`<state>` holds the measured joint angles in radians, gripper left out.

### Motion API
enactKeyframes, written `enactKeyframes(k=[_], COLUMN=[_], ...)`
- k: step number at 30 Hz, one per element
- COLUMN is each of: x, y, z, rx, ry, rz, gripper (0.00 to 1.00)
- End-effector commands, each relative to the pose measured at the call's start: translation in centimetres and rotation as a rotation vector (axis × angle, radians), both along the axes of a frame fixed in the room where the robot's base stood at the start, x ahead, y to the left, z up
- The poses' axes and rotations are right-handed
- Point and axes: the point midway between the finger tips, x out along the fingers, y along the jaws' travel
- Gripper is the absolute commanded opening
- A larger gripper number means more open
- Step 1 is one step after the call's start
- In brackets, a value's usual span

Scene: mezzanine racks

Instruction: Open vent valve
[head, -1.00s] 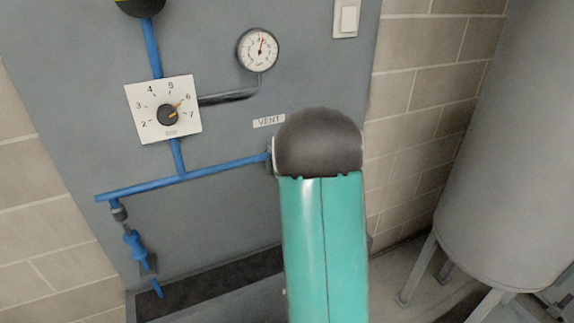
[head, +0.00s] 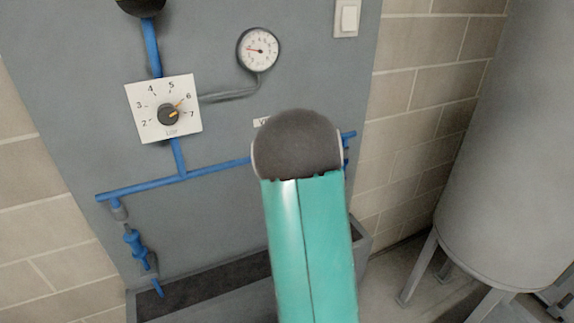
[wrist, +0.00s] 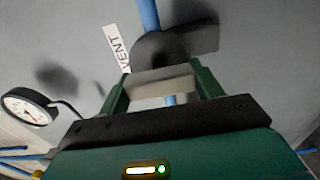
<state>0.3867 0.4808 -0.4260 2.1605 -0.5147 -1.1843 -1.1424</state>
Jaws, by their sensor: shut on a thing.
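The vent valve (wrist: 157,48) shows in the wrist view as a dark round body on a blue pipe beside the VENT label (wrist: 117,47). My gripper (wrist: 161,80) has its green fingers on either side of a pale grey handle (wrist: 165,84) in front of the valve body, and is shut on it. In the head view my arm's dark joint hides the valve and gripper. The label's left end (head: 261,122) shows beside that joint. The pressure gauge (head: 258,50) has its needle pointing left; it also shows in the wrist view (wrist: 28,108).
A white regulator dial (head: 150,125) has its knob pointing near 6. Blue pipes (head: 140,188) run across the grey panel (head: 225,210), with a trough (head: 225,280) below. A light switch (head: 346,18) is at upper right. A grey tank (head: 510,170) stands right.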

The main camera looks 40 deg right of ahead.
Motion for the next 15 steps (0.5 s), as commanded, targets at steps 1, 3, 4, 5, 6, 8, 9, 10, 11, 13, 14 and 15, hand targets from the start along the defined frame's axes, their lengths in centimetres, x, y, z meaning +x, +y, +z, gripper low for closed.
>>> enactKeyframes(k=[1, 3, 4, 5, 6, 8, 9, 10, 11, 13, 14, 15], x=[-0.06, -0.08, -0.08, -0.08, -0.08, -0.08, -0.08, -0.08, -0.08, -0.09, -0.09, -0.08], y=[0.03, 0.02, 0.01, 0.01, 0.01, 0.00, 0.00, 0.00, 0.00, -0.01, -0.01, -0.01], z=[-0.06, -0.06, -0.06, -0.07, -0.07, -0.07, -0.07, -0.07, -0.07, -0.07, -0.07, -0.07], rx=[-0.006, -0.013, -0.015, -0.016, -0.018, -0.018, -0.018, -0.018, -0.018, -0.018, -0.018, -0.018], ry=[0.003, 0.005, 0.005, 0.006, 0.006, 0.006, 0.006, 0.006, 0.006, 0.006, 0.006, 0.006], rz=[0.000, 0.000, 0.000, 0.000, 0.000, 0.000, 0.000, 0.000, 0.000, 0.000, 0.000, 0.000], gripper=[0.43, 0.43, 0.43, 0.43, 0.43, 0.43, 0.43, 0.43, 0.43, 0.43, 0.43, 0.68])
